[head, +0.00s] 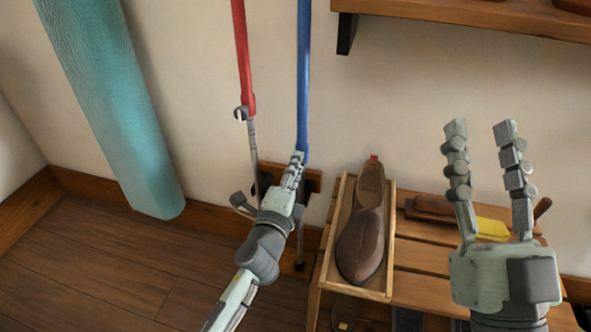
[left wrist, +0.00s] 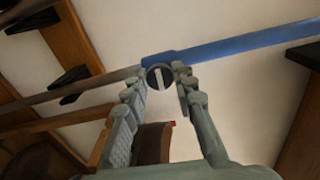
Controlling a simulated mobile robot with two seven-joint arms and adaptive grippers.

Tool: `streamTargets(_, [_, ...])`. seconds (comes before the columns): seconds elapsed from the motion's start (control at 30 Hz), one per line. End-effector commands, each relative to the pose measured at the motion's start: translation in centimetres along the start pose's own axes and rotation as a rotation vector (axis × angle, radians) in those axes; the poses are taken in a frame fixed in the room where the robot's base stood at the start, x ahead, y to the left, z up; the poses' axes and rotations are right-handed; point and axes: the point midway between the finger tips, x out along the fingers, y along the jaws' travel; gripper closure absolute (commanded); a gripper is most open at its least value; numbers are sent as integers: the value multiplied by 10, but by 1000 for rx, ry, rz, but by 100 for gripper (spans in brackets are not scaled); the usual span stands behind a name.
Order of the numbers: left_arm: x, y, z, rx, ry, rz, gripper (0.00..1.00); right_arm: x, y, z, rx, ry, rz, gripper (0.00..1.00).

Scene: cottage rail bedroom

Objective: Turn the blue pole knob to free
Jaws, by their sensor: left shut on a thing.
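The blue pole (head: 303,80) stands upright near the wall, right of the red pole (head: 242,55). Its lower grey shaft runs down toward the floor behind my left gripper. The knob (left wrist: 160,77) shows in the left wrist view as a dark disc with a light bar across it, at the lower end of the blue tube (left wrist: 250,43). My left gripper (head: 297,158) is at the knob, with its fingertips on both sides of it; in the left wrist view the gripper (left wrist: 160,74) is shut on the knob. My right gripper (head: 482,130) is open and empty, raised at the right.
A wooden bench (head: 418,261) below holds a tray (head: 390,240) with a brown shoe-tree-like object (head: 362,245), a brush (head: 430,208) and a yellow cloth (head: 492,228). A teal roll (head: 110,110) leans at left. A shelf (head: 470,14) juts out at upper right.

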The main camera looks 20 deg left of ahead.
Motion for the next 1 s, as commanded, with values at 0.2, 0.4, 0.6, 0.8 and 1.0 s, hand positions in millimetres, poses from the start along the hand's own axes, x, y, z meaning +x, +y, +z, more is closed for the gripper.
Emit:
streamTargets(0.2, [0, 0, 0, -59, 1, -1, 100, 0, 1, -3, -2, 24, 1, 60])
streamTargets(0.4, [0, -1, 0, -75, 1, -1, 100, 0, 1, -4, -2, 30, 1, 60])
streamTargets(0.6, [0, -1, 0, -76, 1, -1, 100, 0, 1, -4, -2, 30, 1, 60])
streamTargets(0.8, [0, -1, 0, -75, 1, -1, 63, 0, 1, -4, -2, 29, 1, 60])
streamTargets(1.0, [0, 0, 0, -74, 1, 0, 52, 0, 1, -4, -2, 28, 1, 60])
